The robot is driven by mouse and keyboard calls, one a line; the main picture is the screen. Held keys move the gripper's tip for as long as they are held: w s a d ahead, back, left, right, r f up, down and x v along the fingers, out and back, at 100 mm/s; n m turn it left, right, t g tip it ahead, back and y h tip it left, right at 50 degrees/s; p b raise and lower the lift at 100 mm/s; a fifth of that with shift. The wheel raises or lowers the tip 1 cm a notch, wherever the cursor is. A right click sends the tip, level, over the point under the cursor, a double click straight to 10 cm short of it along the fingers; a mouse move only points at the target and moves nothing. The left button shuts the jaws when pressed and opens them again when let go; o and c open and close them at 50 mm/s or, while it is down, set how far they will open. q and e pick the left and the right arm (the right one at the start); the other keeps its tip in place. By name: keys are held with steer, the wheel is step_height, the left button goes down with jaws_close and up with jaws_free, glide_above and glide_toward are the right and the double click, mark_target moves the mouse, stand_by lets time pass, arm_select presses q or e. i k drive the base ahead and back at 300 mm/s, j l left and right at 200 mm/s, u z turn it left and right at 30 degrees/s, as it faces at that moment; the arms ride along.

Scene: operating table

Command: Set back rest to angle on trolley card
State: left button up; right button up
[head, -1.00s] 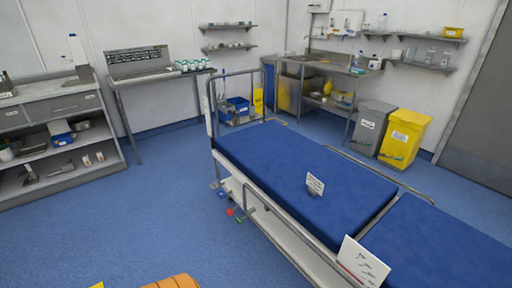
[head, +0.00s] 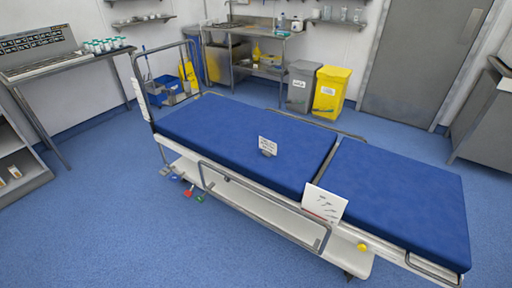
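The operating trolley has a blue two-part mattress. Its back-rest section (head: 225,128) lies flat at the left, level with the other section (head: 398,195) at the right. A small white card (head: 268,144) stands on the back-rest section; its writing is too small to read. A larger white card (head: 325,204) with dark marks leans at the near side by the gap between the sections. Coloured pedals (head: 188,191) sit low under the left end, and a yellow knob (head: 362,247) is on the near side at the right. Neither of my grippers is in view.
Blue floor (head: 130,240) is clear in front of the trolley. A side rail (head: 262,190) runs along its near side. A bench (head: 65,68) and shelves stand at the left. A grey bin (head: 300,88) and a yellow bin (head: 330,94) stand behind.

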mark_target(414, 208)
steer(key=z, duration=1.3)
steer(key=i+l+u, duration=0.25)
steer(key=i+l, duration=0.45)
